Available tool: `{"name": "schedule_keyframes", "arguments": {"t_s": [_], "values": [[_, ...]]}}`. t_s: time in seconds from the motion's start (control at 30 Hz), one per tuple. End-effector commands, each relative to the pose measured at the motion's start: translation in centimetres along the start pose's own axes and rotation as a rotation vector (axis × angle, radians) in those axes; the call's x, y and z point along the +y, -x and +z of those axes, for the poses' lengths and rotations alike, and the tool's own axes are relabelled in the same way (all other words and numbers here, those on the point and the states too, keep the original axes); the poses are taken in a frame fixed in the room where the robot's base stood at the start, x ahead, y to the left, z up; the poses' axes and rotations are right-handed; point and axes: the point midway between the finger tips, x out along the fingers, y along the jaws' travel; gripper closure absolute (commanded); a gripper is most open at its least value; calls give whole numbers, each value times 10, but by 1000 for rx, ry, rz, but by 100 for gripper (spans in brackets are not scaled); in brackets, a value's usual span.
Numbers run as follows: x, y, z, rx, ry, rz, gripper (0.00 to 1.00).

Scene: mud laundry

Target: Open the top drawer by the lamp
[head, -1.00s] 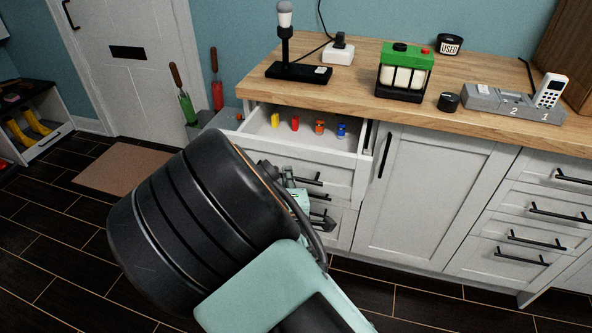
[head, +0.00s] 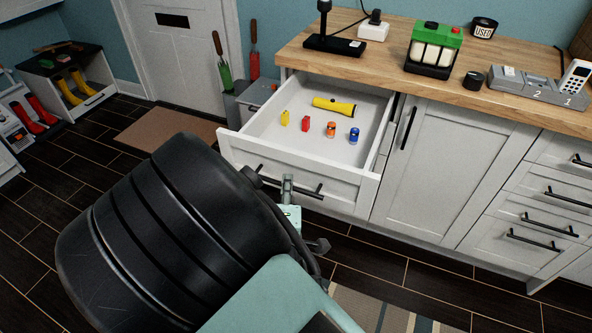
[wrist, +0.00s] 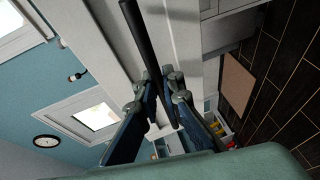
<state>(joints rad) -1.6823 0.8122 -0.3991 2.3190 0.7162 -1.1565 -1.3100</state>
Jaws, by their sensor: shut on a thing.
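The top white drawer (head: 345,188) under the lamp (head: 323,22) is pulled well out of the cabinet. Its front carries a black bar handle (head: 309,192). My gripper (head: 288,188) is at the middle of that handle, partly hidden behind my own arm. In the wrist view, the fingers of my gripper (wrist: 166,98) are closed around the dark handle bar (wrist: 139,32). Inside the drawer lie a yellow flashlight (head: 334,105) and small yellow (head: 285,118), red (head: 305,124), orange (head: 331,129) and blue (head: 354,136) pieces.
The wooden counter (head: 400,88) holds a green-topped battery device (head: 433,50), a dark round knob-like thing (head: 473,80) and a grey numbered dock (head: 535,88). A closed cabinet door (head: 430,165) stands right of the drawer. A striped rug (head: 365,308) lies on the floor in front.

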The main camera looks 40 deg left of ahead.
Motion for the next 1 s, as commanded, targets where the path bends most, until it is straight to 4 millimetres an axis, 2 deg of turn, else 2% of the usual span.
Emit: {"name": "schedule_keyframes", "arguments": {"t_s": [0.1, 0.3, 0.77, 0.8, 0.87, 1.0], "values": [[-3, 16, -6, 0, 3, -2, 100], [-6, 31, -12, -2, 2, 0, 100], [-8, 35, -13, -3, 1, 0, 100], [-8, 35, -13, -3, 1, 0, 91], [-8, 35, -13, -3, 1, 0, 84], [-8, 35, -14, -2, 1, 1, 84]]}}
